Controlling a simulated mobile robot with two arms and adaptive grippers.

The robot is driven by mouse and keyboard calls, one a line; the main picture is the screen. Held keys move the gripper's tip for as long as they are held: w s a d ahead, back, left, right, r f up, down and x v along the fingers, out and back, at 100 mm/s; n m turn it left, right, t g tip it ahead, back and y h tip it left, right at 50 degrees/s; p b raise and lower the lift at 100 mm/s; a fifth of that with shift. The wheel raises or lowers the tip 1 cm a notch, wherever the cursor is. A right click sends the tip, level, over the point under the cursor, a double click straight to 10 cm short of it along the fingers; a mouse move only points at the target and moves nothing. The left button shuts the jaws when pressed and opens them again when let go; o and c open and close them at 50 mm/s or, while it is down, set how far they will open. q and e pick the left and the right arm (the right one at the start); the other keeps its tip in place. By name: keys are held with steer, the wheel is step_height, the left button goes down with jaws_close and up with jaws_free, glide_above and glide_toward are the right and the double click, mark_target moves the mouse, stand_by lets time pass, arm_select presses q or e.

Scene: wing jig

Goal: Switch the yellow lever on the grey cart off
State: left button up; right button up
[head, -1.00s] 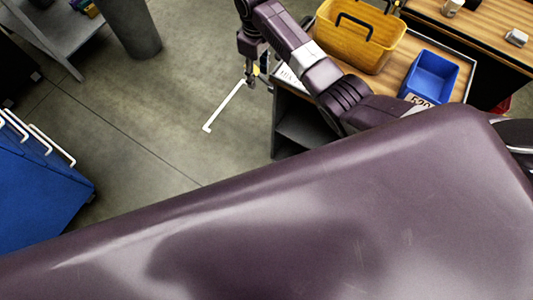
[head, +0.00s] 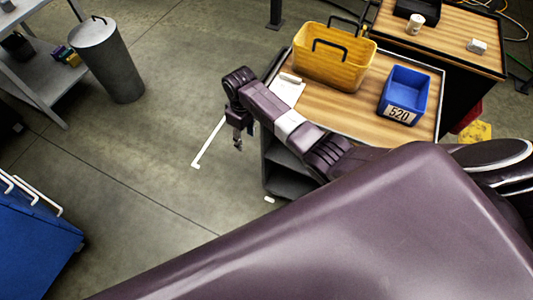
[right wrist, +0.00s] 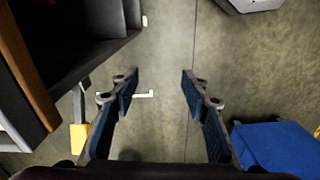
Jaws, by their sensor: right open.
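The grey cart (head: 278,178) with a wooden top stands right of centre in the head view. In the right wrist view its shelves and wooden edge (right wrist: 28,70) are at the left. A yellow piece on a grey bar, which looks like the lever (right wrist: 80,137), shows beside the cart at lower left, outside my fingers. I cannot make the lever out in the head view, where my arm covers part of the cart's side. My right gripper (head: 238,146) hangs off the cart's left side. In the right wrist view the gripper (right wrist: 160,78) is open and empty, with floor between its fingers.
On the cart stand a yellow bin (head: 335,62), a blue bin (head: 405,88) marked 520 and a paper sheet (head: 287,92). A second wooden-topped table (head: 440,35) is behind. A grey trash can (head: 110,65) and blue cabinet (head: 35,240) stand left, with open floor between.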

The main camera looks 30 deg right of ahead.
steer(key=s+d+f+m+b, duration=0.1)
steer(key=s+f, duration=0.4)
steer(key=f, duration=0.4)
steer(key=s+d+f+m, duration=0.1)
steer(key=s+f, duration=0.5)
steer(key=f, duration=0.4)
steer(key=shift+s+d+b, duration=0.25)
steer(key=shift+s+b, duration=0.05)
steer(key=shift+b, duration=0.05)
steer(key=shift+f, duration=0.1)
steer(key=s+d+f+b, duration=0.1)
steer(key=s+f, duration=0.5)
steer(key=s, duration=0.6)
steer(key=s+d+f+m+b, duration=0.1)
steer(key=s+f, duration=0.5)
steer(key=s, duration=0.6)
steer(key=s+d+f+m+b, duration=0.1)
steer(key=s+f, duration=0.5)
steer(key=s, duration=0.6)
steer(key=shift+d+f+t, duration=0.15)
steer(key=shift+f+t, duration=0.15)
steer(key=shift+t, duration=0.1)
